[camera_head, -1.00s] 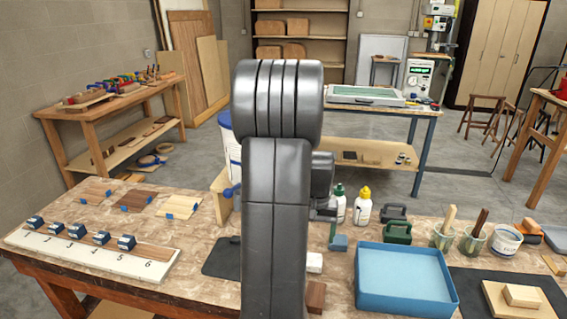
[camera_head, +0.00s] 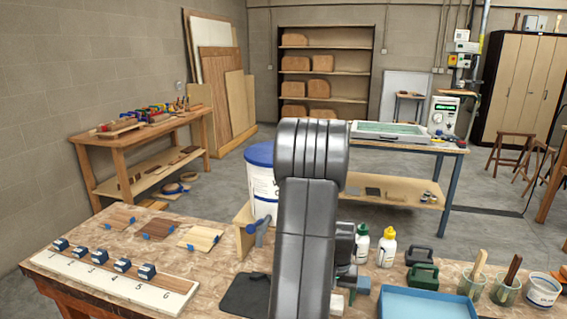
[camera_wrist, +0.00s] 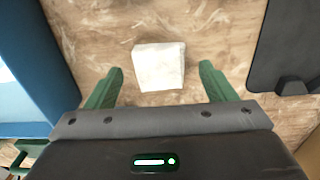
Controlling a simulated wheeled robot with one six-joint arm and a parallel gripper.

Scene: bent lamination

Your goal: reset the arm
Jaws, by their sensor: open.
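My gripper (camera_wrist: 161,88) shows in the wrist view with its two green fingers spread apart and nothing between the tips. A white block (camera_wrist: 159,66) lies on the workbench just beyond the fingertips, apart from them. The workbench (camera_head: 215,215) is mottled brown and spans the front of the view.
A dark mat (camera_head: 246,296) lies left. A numbered white board (camera_head: 110,280) holds small blue-and-white items at far left.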

